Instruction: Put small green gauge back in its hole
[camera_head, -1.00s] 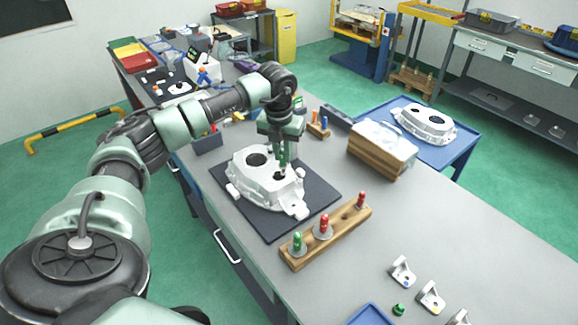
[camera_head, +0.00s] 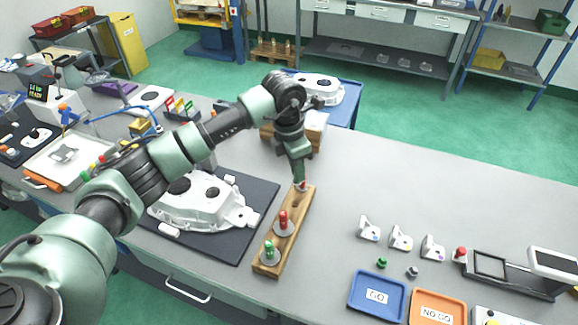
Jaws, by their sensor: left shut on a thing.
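My left gripper (camera_head: 300,181) is shut just above the far end of the wooden gauge rack (camera_head: 264,267). It holds the small green gauge, which is too small and covered by the fingers to make out clearly. A bit of red, the small red gauge (camera_head: 303,188), shows at the fingertips. A dark empty hole (camera_head: 295,206) shows in the rack just nearer than the fingertips. The larger red gauge (camera_head: 283,223) and the larger green gauge (camera_head: 269,252) stand upright in the rack's nearer part. My right gripper is not in view.
A white casting (camera_head: 200,207) lies on a dark mat (camera_head: 262,200) left of the rack. A blue GO tray (camera_head: 357,299), an orange NO GO tray (camera_head: 455,307) and several small brackets (camera_head: 400,240) are at right. The bench between rack and brackets is clear.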

